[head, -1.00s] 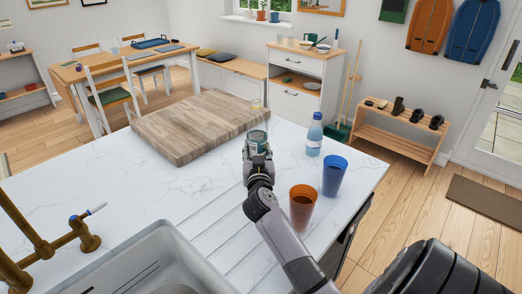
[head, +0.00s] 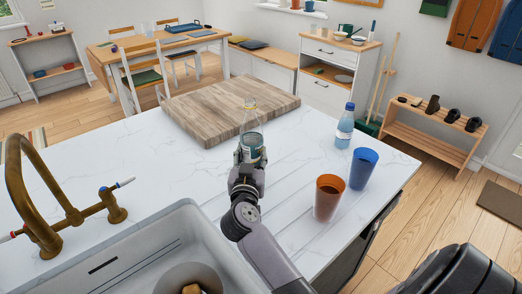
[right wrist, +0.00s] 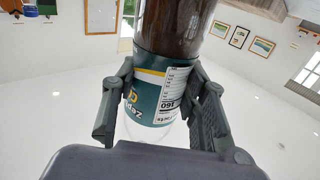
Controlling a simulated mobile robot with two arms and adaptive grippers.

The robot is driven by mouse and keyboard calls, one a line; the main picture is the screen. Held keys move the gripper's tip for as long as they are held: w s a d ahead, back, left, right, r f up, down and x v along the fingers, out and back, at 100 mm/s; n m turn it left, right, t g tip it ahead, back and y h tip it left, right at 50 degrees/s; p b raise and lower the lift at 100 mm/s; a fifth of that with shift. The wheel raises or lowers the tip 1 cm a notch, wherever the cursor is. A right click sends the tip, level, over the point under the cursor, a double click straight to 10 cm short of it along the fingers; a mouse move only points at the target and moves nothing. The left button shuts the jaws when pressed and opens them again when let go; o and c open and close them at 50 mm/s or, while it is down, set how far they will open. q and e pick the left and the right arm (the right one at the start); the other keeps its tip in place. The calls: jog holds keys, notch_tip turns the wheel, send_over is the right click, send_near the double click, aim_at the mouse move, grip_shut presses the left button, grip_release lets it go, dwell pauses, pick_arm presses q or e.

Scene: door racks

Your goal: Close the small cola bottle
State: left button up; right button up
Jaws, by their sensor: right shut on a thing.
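A clear bottle with a teal label (head: 252,148) and a narrow top is held upright above the white counter. In the right wrist view, which looks upside down, the bottle (right wrist: 160,90) has dark brown liquid and a label. My right gripper (head: 250,160) is shut around its labelled part, a finger on each side in the right wrist view (right wrist: 161,105). The bottle's mouth is small in the head view, and I cannot tell whether a cap is on it. My left gripper is not in view.
A wooden board (head: 205,112) lies on the counter (head: 140,165) behind the bottle. A blue-capped water bottle (head: 345,128), a blue cup (head: 362,168) and an orange cup (head: 327,198) stand to the right. The sink (head: 215,240) and brass tap (head: 115,207) are front left.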

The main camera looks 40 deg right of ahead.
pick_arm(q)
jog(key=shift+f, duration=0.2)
pick_arm(e)
jog(key=shift+s+a+r, duration=0.1)
jog(key=shift+a, duration=1.45)
jog(key=shift+a, duration=0.1)
jog(key=o, duration=0.7)
grip_shut()
